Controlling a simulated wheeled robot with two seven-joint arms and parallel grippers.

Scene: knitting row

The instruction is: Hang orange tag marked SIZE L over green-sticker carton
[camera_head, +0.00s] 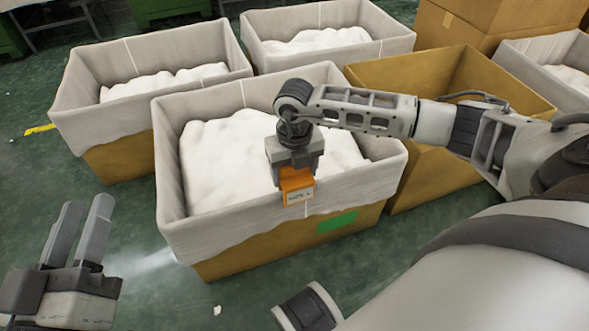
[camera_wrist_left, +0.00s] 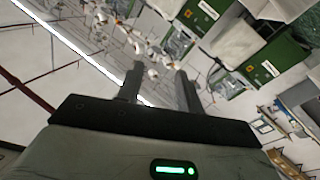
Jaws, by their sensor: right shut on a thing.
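The orange tag (camera_head: 296,184) with a white label sits at the front rim of the carton with the green sticker (camera_head: 337,222). The label's print is too small to read surely. My right gripper (camera_head: 294,168) is shut on the tag from above, over the carton's front edge. Whether the tag straddles the rim is hidden by the gripper. The carton (camera_head: 240,258) is brown, lined with grey-white sheet and filled with white material. My left gripper (camera_head: 82,228) is open and empty, low at the left, apart from the carton. Its fingers also show in the left wrist view (camera_wrist_left: 158,85).
Similar lined cartons stand behind left (camera_head: 118,163) and behind (camera_head: 330,18). An open brown carton without white filling (camera_head: 400,75) stands right of the green-sticker carton. Another lined carton (camera_head: 548,50) is at the far right.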

